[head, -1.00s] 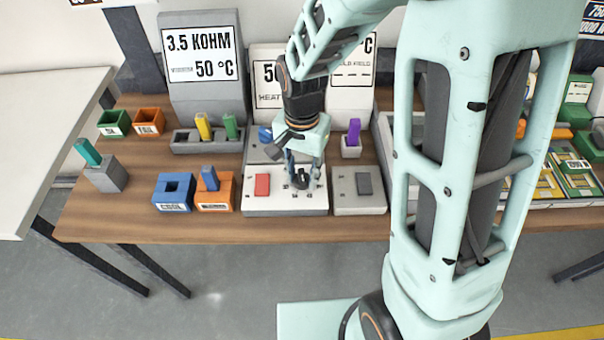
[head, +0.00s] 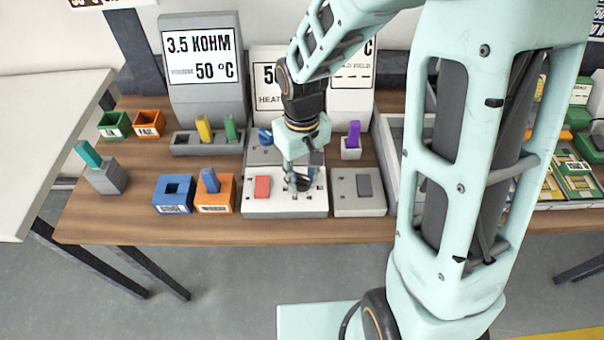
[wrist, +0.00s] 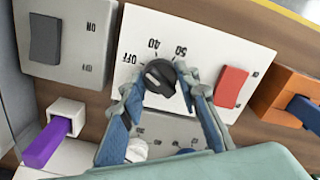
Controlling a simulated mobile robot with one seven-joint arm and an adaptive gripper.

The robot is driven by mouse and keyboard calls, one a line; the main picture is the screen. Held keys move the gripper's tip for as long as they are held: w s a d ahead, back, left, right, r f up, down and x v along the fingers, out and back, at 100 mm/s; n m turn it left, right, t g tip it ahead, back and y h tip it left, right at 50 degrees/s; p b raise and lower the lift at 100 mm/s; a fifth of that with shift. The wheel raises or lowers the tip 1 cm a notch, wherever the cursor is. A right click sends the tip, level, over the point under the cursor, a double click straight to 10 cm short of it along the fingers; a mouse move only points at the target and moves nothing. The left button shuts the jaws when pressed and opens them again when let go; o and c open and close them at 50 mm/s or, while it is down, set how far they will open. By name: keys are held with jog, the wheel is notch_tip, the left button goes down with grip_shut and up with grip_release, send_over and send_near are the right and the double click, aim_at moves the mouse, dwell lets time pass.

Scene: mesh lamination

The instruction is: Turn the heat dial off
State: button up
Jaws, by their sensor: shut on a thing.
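The heat dial (wrist: 160,77) is a round black knob on a white control plate (head: 258,203), which also shows in the wrist view (wrist: 228,48). Marks for OFF, 40 and 50 are printed around it. I cannot tell for sure which mark it points to. My gripper (wrist: 158,84) has its two blue-padded fingers on opposite sides of the dial, shut on it. In the head view my gripper (head: 300,180) points down at the plate and mostly hides the dial.
A red rocker switch (head: 262,187) shares the plate, left of the dial. A grey box with a dark switch (head: 364,184) stands to the right. Orange (head: 216,205) and blue (head: 173,208) holders stand left. A display reading 50 °C (head: 202,56) stands behind.

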aim_at(302, 176)
jog(key=shift+n, duration=1.6)
jog(key=o, duration=1.2)
jog(key=shift+c, duration=0.2)
notch_tip(302, 176, up, 12)
